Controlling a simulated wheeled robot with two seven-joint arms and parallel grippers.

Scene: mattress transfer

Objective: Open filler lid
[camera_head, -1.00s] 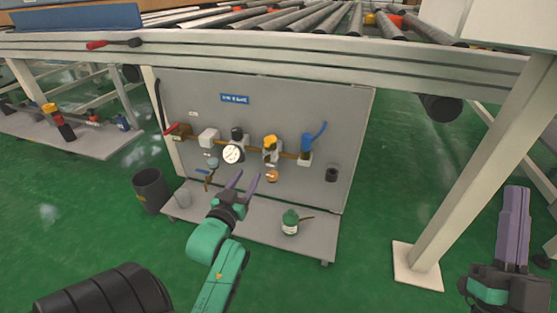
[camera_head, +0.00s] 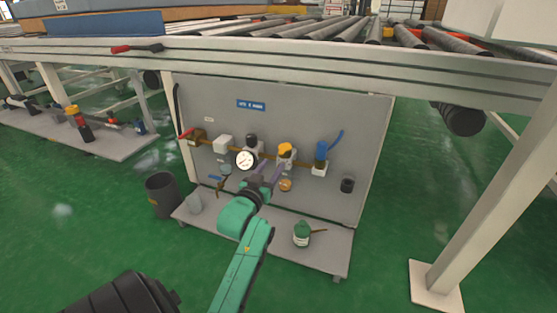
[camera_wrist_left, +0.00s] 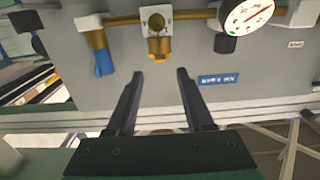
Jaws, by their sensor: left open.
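A yellow cap (camera_head: 285,149) sits on a white fitting on the grey panel; I cannot tell for certain whether it is the filler lid. In the left wrist view, which is upside down, the yellow cap (camera_wrist_left: 158,47) lies just beyond and between my fingertips. My left gripper (camera_head: 268,170) is open and empty in front of the panel, below the yellow cap and right of the dial. It also shows with fingers apart in the left wrist view (camera_wrist_left: 158,72). No finger visibly touches the cap. My right gripper is out of view.
A round dial (camera_head: 246,159), a blue-handled valve (camera_head: 321,151) and a brass pipe flank the cap. A green bottle (camera_head: 302,234) stands on the low shelf (camera_head: 270,243). A conveyor frame (camera_head: 300,62) runs above the panel. A grey bin (camera_head: 162,194) stands left.

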